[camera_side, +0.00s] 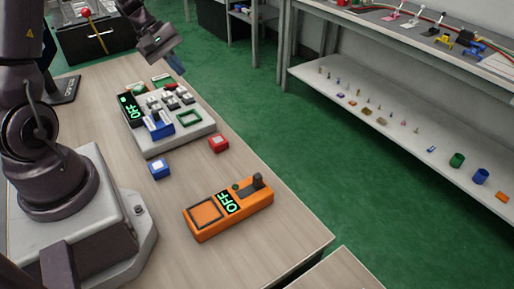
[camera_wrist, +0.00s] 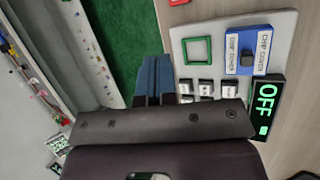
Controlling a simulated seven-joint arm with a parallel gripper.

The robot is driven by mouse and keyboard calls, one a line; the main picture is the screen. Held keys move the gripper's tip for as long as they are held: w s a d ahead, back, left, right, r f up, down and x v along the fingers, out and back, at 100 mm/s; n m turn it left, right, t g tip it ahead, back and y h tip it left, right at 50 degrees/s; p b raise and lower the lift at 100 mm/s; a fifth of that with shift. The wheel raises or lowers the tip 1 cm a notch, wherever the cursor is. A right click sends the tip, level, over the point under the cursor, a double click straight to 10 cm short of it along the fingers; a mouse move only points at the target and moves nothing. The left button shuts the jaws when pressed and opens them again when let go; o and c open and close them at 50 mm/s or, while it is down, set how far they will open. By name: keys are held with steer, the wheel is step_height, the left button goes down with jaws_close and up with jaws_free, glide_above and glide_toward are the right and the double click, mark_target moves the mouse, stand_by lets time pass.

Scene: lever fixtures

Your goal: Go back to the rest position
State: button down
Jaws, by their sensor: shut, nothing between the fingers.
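My gripper (camera_side: 177,67) is in the air at the far end of the table, above and beyond the grey panel (camera_side: 152,147). Its blue fingers are together and empty; they also show in the wrist view (camera_wrist: 152,80). The panel carries a black display reading OFF (camera_side: 131,109), a blue block (camera_side: 159,124), several small switches (camera_side: 170,99) and a green square frame (camera_side: 189,117). In the wrist view the blue block (camera_wrist: 247,50) shows a black knob and printed labels. My gripper's body hides part of the panel there.
An orange lever box (camera_side: 228,207) with an OFF display stands near the table's front right. Shelves (camera_side: 400,119) with small items stand at the right across a green floor (camera_side: 300,129).

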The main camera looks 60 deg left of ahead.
steer(key=s+d+r+m+y, duration=0.1)
steer(key=s+d+r+m, duration=0.2)
steer(key=d+r+m, duration=0.2)
steer(key=s+d+r+m+t+y, duration=0.1)
steer(key=s+d+r+m, duration=0.3)
steer(key=d, duration=0.4)
steer(key=s+d+r+m+y, duration=0.2)
steer(key=s+d+r+m, duration=0.1)
steer(key=d+r+m, duration=0.3)
steer(key=shift+s+d+m+y, duration=0.35)
steer(key=shift+d+m, duration=0.2)
steer(key=shift+m, duration=0.15)
steer(key=shift+r, duration=0.1)
